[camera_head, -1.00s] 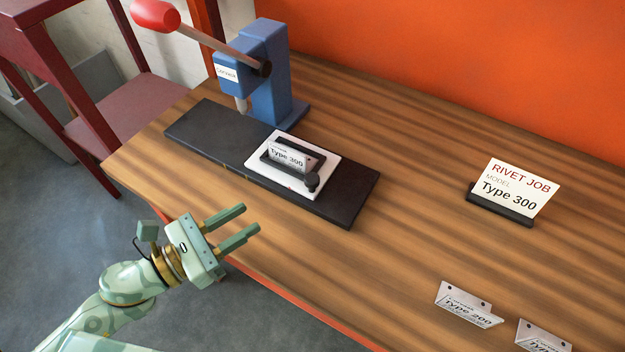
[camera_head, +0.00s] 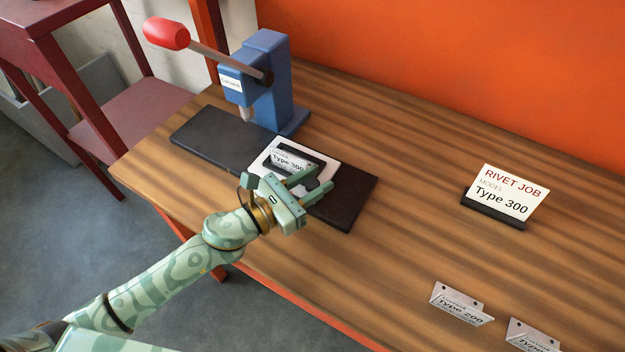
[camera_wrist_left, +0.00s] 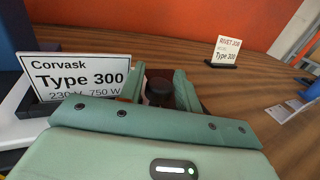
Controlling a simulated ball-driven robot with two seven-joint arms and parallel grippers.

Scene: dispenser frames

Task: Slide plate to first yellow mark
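The white sliding plate (camera_head: 257,160) sits on the dark rail (camera_head: 352,203), right of the blue press. It carries a black holder with a Type 300 nameplate (camera_head: 288,162); this nameplate (camera_wrist_left: 80,77) fills the left of the wrist view. My left gripper (camera_head: 318,178) is over the plate's front right part. Its fingers are open, one on each side of the plate's dark knob (camera_wrist_left: 160,91); I cannot tell whether they touch it. The gripper hides part of the plate and the rail's front edge. I cannot make out a yellow mark now. My right gripper is not in view.
The blue press (camera_head: 268,85) with a red-knobbed lever stands at the rail's back left. A Rivet Job sign (camera_head: 510,192) reads Type 300. Two bent nameplates, one Type 200 (camera_head: 461,304), lie at front right. The wooden table between is clear.

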